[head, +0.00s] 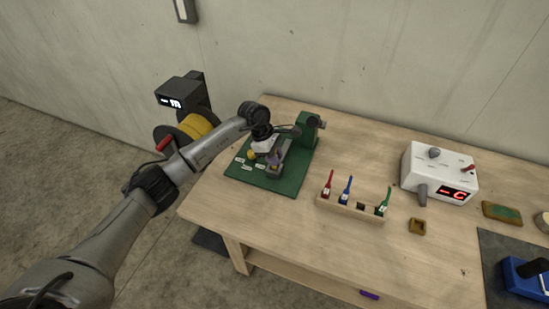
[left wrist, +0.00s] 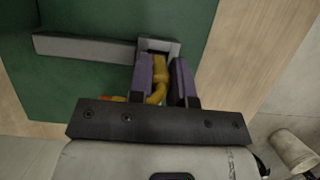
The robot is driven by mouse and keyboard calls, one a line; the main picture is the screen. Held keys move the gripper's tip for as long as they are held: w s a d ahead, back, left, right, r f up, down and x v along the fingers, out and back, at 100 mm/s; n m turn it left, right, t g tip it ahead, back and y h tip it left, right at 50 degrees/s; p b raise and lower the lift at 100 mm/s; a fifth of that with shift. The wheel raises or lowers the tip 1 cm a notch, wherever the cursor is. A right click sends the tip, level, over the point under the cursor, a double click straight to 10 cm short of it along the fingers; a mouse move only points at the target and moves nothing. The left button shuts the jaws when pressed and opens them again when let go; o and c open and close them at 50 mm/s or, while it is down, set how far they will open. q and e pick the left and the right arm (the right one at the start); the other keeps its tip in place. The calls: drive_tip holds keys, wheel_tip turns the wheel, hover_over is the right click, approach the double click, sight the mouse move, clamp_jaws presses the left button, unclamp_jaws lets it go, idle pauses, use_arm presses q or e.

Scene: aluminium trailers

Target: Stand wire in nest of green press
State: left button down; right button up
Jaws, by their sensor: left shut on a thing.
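The green press (head: 306,130) stands at the back left of the table on a green base plate (head: 285,187). My left gripper (head: 275,158) is low over this plate, in front of the press. In the left wrist view my left gripper (left wrist: 163,66) has its purple-padded fingers shut on a yellow wire (left wrist: 160,70). The wire's top end lies at a small grey nest (left wrist: 158,44) beside a grey bar (left wrist: 85,47). I cannot tell whether the wire is seated in the nest. My right gripper is not in view.
A wooden rack (head: 350,208) holds red, blue and green tools. A white box (head: 440,172) with a red display stands to the right. A spool of yellow wire (head: 196,127) is left of the table. The front middle of the table is clear.

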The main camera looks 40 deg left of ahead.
use_arm(q)
drive_tip(key=shift+f, duration=0.2)
drive_tip(key=shift+f, duration=0.2)
drive_tip(key=c, duration=1.1)
unclamp_jaws()
drive_tip(key=shift+o, duration=0.2)
drive_tip(key=v, duration=1.2)
drive_tip(key=shift+r, duration=0.2)
